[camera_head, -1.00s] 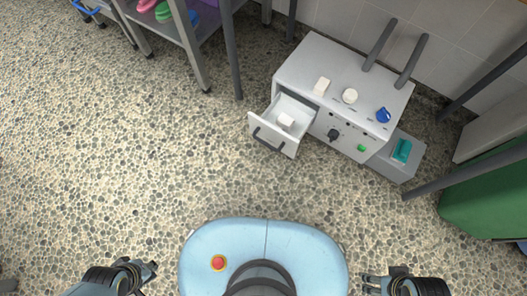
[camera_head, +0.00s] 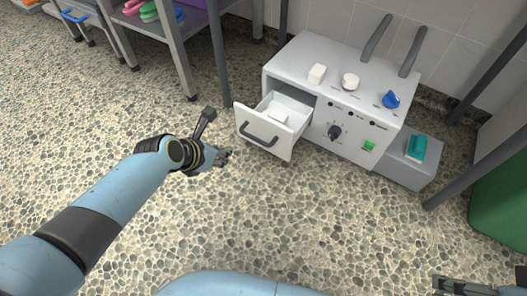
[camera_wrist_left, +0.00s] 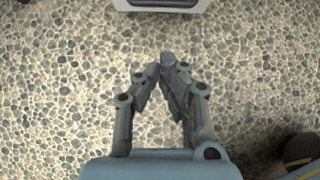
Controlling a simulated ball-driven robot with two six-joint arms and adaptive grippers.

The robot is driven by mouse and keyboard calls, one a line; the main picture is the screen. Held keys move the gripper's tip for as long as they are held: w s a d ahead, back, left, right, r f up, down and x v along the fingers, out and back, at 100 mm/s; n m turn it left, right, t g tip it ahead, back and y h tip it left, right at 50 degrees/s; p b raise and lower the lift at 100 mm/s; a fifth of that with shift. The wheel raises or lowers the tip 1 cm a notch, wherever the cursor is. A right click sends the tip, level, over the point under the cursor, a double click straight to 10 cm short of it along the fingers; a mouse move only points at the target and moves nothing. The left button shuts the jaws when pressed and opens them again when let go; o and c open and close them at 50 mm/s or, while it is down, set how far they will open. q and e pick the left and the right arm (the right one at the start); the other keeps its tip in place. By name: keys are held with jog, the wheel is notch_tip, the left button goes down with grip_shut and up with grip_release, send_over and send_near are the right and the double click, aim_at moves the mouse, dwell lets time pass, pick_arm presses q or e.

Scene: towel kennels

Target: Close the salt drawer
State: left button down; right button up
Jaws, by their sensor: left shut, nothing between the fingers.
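The salt drawer (camera_head: 268,133) is a white drawer with a dark bar handle, pulled open from the front left of a grey-white machine (camera_head: 308,65). A white block (camera_head: 278,116) lies inside it. My left gripper (camera_head: 226,156) is shut and empty, just left of the drawer front and apart from it. In the left wrist view the shut fingers (camera_wrist_left: 167,62) point toward a pale edge (camera_wrist_left: 162,5) at the top, likely the drawer. My right gripper (camera_head: 440,283) shows only partly at the lower right; its jaw state is unclear.
The pebbled floor in front is clear.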

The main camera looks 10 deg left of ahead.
notch_tip(320, 180, down, 8)
jog(key=w+t+b, duration=0.2)
jog(key=t+b, duration=0.5)
jog(key=t, duration=0.1)
pick_arm(q)
jog(key=w+r+b+x, duration=0.1)
jog(key=w+b+x, duration=0.1)
jog(key=x, duration=1)
jog(key=shift+d, duration=0.35)
pick_arm(e)
jog(key=w+a+r+n+t+y, duration=0.1)
jog(key=w+a+r+t, duration=0.1)
jog(key=w+r+t, duration=0.4)
notch_tip(320, 180, up, 6)
jog(key=shift+w+f+t+y, duration=0.15)
jog(key=shift+w+t+y, duration=0.25)
jog(key=shift+w, duration=0.7)
pick_arm(q)
jog(key=shift+r, duration=0.2)
